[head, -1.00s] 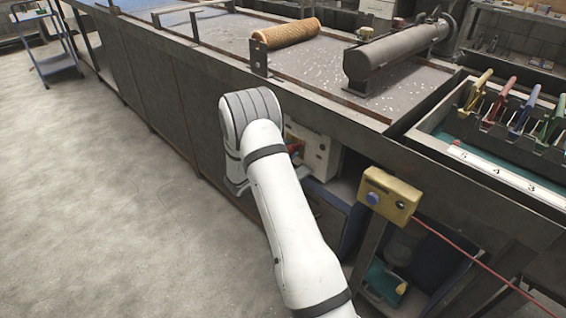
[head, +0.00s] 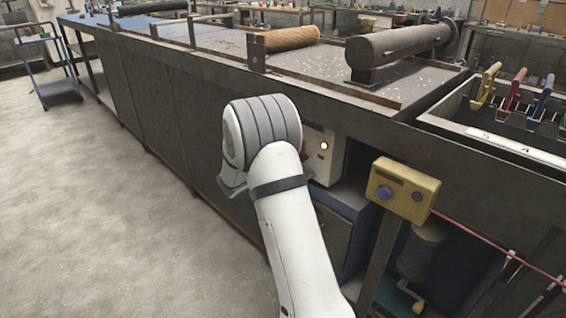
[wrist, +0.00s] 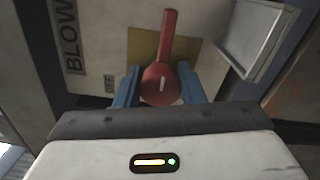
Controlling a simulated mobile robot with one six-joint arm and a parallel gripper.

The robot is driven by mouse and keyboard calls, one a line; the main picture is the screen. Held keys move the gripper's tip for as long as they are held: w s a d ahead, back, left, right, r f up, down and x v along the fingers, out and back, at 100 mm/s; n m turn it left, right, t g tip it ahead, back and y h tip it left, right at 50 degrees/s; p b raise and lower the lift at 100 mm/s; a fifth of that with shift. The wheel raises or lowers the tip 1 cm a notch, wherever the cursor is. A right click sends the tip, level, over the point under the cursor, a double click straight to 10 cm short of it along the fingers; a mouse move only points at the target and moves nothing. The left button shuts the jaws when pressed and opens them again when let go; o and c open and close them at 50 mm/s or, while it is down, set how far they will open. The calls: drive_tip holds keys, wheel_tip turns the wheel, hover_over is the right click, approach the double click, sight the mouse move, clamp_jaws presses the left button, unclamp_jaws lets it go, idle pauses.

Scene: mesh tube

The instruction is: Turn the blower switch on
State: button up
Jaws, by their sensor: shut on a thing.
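The blower switch is a red lever (wrist: 166,50) on a yellowish plate (wrist: 142,46) in the wrist view. Its arm points up the picture from a round hub. A small OFF label (wrist: 108,84) sits left of the hub, and a partly cut-off label reading BLOW (wrist: 70,35) is at the upper left. My gripper (wrist: 158,86) has its two blue fingers on either side of the hub and is shut on it. In the head view the switch box (head: 325,160) shows a lit yellowish lamp (head: 323,146).
A yellow control box (head: 403,190) with a blue button stands on a post right of my arm. The long bench (head: 150,105) runs along behind the arm. The concrete floor (head: 110,220) at the left is clear.

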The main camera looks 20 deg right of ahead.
drive_tip(key=shift+s+d+f, duration=0.15)
drive_tip(key=shift+s+f, duration=0.05)
drive_tip(key=shift+f, duration=0.05)
idle(0.3)
drive_tip(key=o, duration=0.9)
drive_tip(key=shift+o, duration=0.4)
drive_tip(key=shift+w+r, duration=0.1)
drive_tip(key=shift+r, duration=0.05)
drive_tip(key=p+v, duration=0.1)
drive_tip(key=v, duration=0.7)
